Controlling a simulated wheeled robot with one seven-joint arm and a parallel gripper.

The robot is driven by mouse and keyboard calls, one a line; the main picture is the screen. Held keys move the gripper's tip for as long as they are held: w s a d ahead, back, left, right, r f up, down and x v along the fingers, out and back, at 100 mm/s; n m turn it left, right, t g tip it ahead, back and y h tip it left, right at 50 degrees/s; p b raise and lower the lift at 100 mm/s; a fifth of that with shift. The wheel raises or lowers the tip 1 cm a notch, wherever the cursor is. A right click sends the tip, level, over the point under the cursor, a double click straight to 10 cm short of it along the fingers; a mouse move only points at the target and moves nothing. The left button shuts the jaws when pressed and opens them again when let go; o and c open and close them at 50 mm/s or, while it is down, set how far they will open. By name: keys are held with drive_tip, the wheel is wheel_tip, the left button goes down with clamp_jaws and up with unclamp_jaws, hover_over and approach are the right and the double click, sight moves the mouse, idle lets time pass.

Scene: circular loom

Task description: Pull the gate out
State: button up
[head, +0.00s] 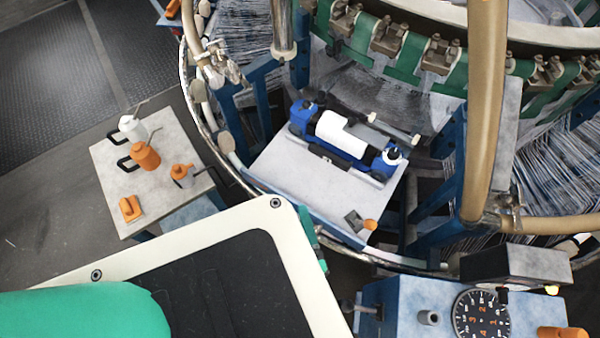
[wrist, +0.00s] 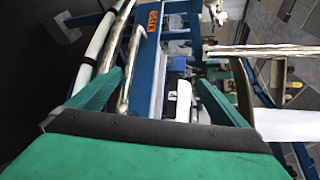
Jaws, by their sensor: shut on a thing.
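My gripper (head: 314,240) shows in the head view only as green finger edges beside my pale arm link, at the rail in front of the grey platform. In the wrist view, the green fingers of my gripper (wrist: 160,78) stand apart, with a bright metal tube (wrist: 132,62) and a blue post (wrist: 160,75) seen between them. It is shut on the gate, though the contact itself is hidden.
A grey platform (head: 275,165) inside the rail holds a blue and white machine (head: 343,135). A small table (head: 112,178) with several oil cans stands at the left. A blue box with a dial (head: 481,315) stands at lower right. Dark floor (head: 60,205) is free at the left.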

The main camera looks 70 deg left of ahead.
drive_tip(key=shift+d+r, duration=0.35)
drive_tip(key=shift+r, duration=0.05)
drive_tip(key=shift+c, duration=0.5)
drive_tip(key=shift+d, duration=0.25)
drive_tip(key=c, duration=1.1)
drive_tip(key=shift+f+v, duration=0.2)
drive_tip(key=shift+v, duration=0.9)
drive_tip(key=shift+f+v, duration=0.2)
drive_tip(key=shift+v, duration=0.9)
drive_tip(key=shift+s+f+v, duration=0.1)
drive_tip(key=shift+v, duration=1.5)
drive_tip(key=shift+s+f+v, duration=0.1)
drive_tip(key=shift+s+v, duration=0.05)
drive_tip(key=shift+v, duration=1.4)
